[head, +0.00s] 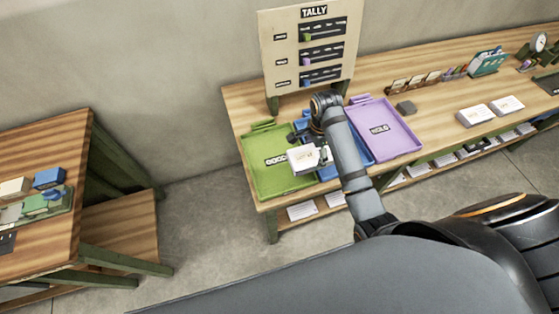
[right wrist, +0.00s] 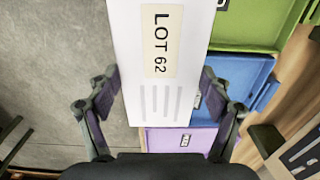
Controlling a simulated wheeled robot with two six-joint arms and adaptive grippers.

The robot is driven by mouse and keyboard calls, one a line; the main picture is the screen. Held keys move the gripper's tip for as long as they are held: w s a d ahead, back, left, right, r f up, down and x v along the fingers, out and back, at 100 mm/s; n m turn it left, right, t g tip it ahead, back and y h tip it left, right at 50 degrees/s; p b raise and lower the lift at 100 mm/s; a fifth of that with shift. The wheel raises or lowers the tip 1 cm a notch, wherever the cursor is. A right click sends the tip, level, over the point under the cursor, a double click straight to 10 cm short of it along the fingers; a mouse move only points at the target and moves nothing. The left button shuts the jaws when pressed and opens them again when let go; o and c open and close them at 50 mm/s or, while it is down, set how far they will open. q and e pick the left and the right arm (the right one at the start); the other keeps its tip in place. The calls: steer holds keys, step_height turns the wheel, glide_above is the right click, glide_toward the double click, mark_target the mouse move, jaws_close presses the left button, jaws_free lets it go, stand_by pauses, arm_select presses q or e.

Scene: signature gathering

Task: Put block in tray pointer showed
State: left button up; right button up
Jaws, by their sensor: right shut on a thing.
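My right gripper (head: 318,145) is shut on a white block (head: 302,159). The right wrist view shows the block (right wrist: 158,100) between the fingers, with a label reading LOT 62. The block is held over the front part of the trays, near the green-blue boundary. The green tray (head: 258,178) is on the left. The blue tray (right wrist: 235,75) is in the middle, mostly hidden by my arm in the head view. The purple tray (head: 395,140) is on the right, labelled HOLD. A TALLY board (head: 340,85) with coloured markers stands behind. My left gripper is not in view.
A separate table (head: 75,195) with a filled tray stands at the left, with open floor between.

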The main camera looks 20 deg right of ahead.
mark_target(296, 152)
steer(key=a, duration=0.1)
steer(key=w+a+f+p, duration=0.1)
steer(key=a, duration=0.1)
steer(key=w+a+f, duration=0.1)
steer(key=a, duration=0.1)
steer(key=shift+w+a, duration=0.25)
steer(key=a+f, duration=0.1)
steer(key=f, duration=0.1)
steer(key=w+a+f+p, duration=0.1)
steer(key=a+f, duration=0.1)
steer(key=f, duration=0.1)
steer(key=shift+w+a, duration=0.2)
steer(key=shift+a+f, duration=0.15)
steer(key=shift+f, duration=0.15)
steer(key=shift+w+a+f, duration=0.1)
steer(key=shift+a+f, duration=0.05)
steer(key=shift+f, duration=0.1)
steer(key=f, duration=0.2)
steer(key=shift+a+f, duration=0.2)
steer(key=shift+f, duration=0.45)
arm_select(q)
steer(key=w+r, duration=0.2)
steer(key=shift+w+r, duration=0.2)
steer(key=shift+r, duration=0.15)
arm_select(e)
steer(key=shift+f, duration=0.1)
